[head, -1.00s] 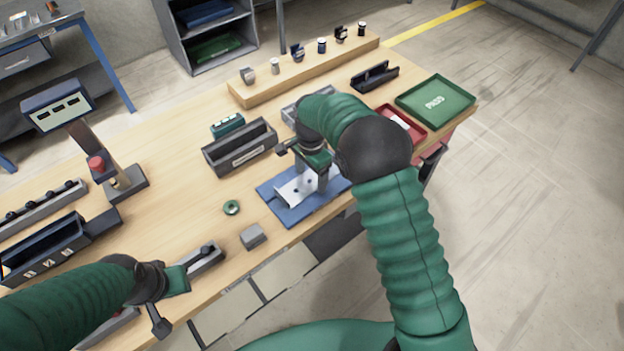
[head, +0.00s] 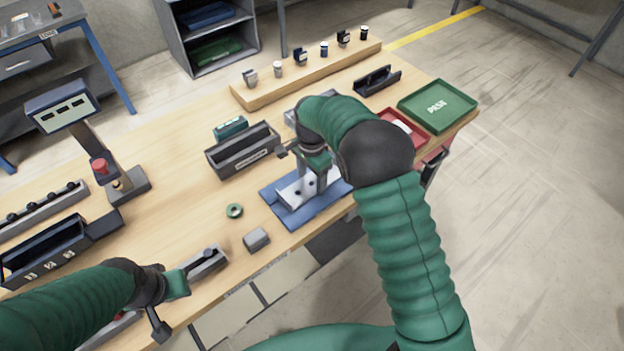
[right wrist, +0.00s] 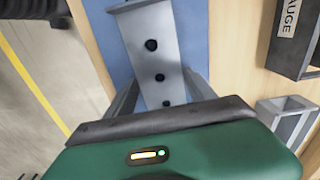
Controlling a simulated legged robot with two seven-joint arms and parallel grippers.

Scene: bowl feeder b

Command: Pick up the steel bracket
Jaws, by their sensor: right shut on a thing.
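The steel bracket (head: 291,189) is a pale metal piece with dark round holes, over the blue mat (head: 302,216) near the table's front edge. My right gripper (head: 313,184) is above the mat, shut on the bracket. In the right wrist view the bracket (right wrist: 152,50) lies between the two fingers, one at each long side; whether it touches the mat is unclear. The right arm hides part of the mat and the bracket's far side. My left gripper (head: 174,306) is at the lower left by the front edge, away from the bracket; its jaw opening is not clear.
A dark grey bin (head: 243,152) stands behind the mat. A red tray (head: 405,125) and a green PASS tray (head: 438,106) are at the right. Bare wood lies around the ring.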

